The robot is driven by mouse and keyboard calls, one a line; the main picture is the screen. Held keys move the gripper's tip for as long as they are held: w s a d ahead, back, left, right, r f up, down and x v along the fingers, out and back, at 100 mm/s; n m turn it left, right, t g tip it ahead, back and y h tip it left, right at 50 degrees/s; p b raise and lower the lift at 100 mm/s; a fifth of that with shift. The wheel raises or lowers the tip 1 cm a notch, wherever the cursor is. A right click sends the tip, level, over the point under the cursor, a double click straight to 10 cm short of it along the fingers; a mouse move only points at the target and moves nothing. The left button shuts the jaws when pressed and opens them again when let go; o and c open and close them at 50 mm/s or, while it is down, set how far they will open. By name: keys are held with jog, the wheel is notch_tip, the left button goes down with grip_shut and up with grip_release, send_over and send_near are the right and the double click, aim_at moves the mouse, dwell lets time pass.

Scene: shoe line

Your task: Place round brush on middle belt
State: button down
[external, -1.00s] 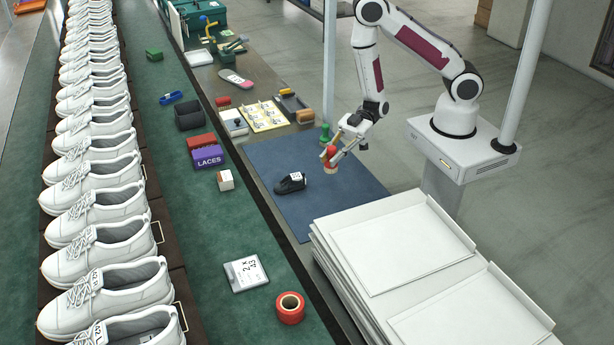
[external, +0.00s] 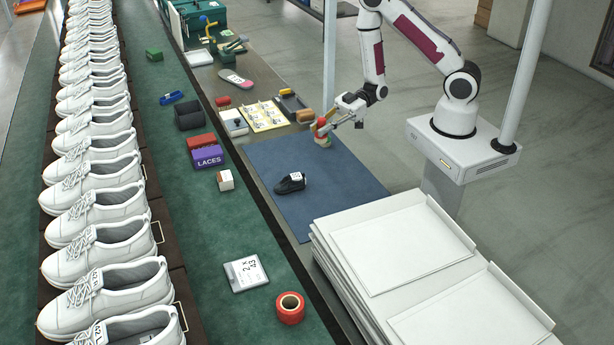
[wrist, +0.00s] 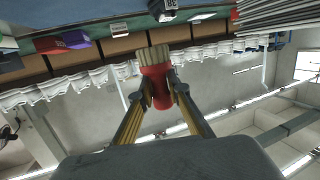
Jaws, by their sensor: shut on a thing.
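The round brush has a red body (wrist: 158,88) and pale bristles and sits between the fingers in the wrist view. My gripper (wrist: 156,93) is shut on it. In the external view my gripper (external: 326,126) holds the brush (external: 322,127) over the far right corner of the blue mat; the fingers partly cover it. The brush is apart from this belt.
A black shoe-like item (external: 290,183) lies on the blue mat (external: 300,217). The belt holds a purple laces box (external: 208,157), a small white-and-red box (external: 225,180), a white card (external: 245,273) and red tape (external: 290,308). White trays (external: 400,245) are stacked at front right. Belt between card and small box is clear.

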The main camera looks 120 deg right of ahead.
jog(key=shift+s+d, duration=0.65)
jog(key=shift+s, duration=0.1)
jog(key=shift+s+a+f+n+g+y, duration=0.1)
jog(key=shift+s+a+n+g+y, duration=0.15)
jog(key=shift+a+y, duration=0.2)
jog(key=shift+s+a+n+g+y, duration=0.15)
jog(key=shift+s+a+n+y, duration=0.1)
jog(key=shift+a+y, duration=0.15)
send_over(327, 165)
jog(key=shift+f, duration=2.95)
jog(key=shift+f, duration=2.1)
jog(key=shift+f, duration=0.15)
